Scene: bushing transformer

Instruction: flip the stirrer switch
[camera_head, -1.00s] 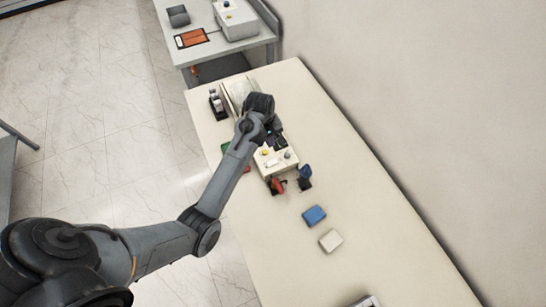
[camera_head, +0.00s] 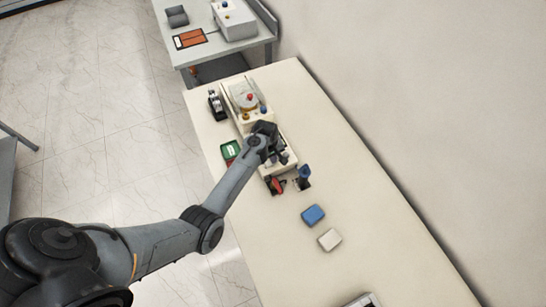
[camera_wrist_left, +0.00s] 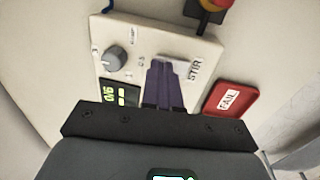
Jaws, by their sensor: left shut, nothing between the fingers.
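The stirrer control panel is a cream box (camera_wrist_left: 130,35) with a grey knob (camera_wrist_left: 115,59), a lit green display (camera_wrist_left: 120,96) and the label STIR (camera_wrist_left: 194,67). My left gripper (camera_wrist_left: 165,63) shows as purple fingers, shut and empty, with their tips over the panel beside the STIR label. A pale switch area lies at the tips and is partly hidden; I cannot tell whether they touch it. In the head view my left gripper (camera_head: 281,155) is above the box and hides much of it. My right gripper is not in view.
A red card (camera_wrist_left: 230,98) and a red-and-yellow button (camera_wrist_left: 215,8) are near the panel. A vessel with a red top (camera_head: 249,98) stands behind. A green item (camera_head: 230,151), a blue block (camera_head: 313,215) and a white block (camera_head: 329,240) lie around.

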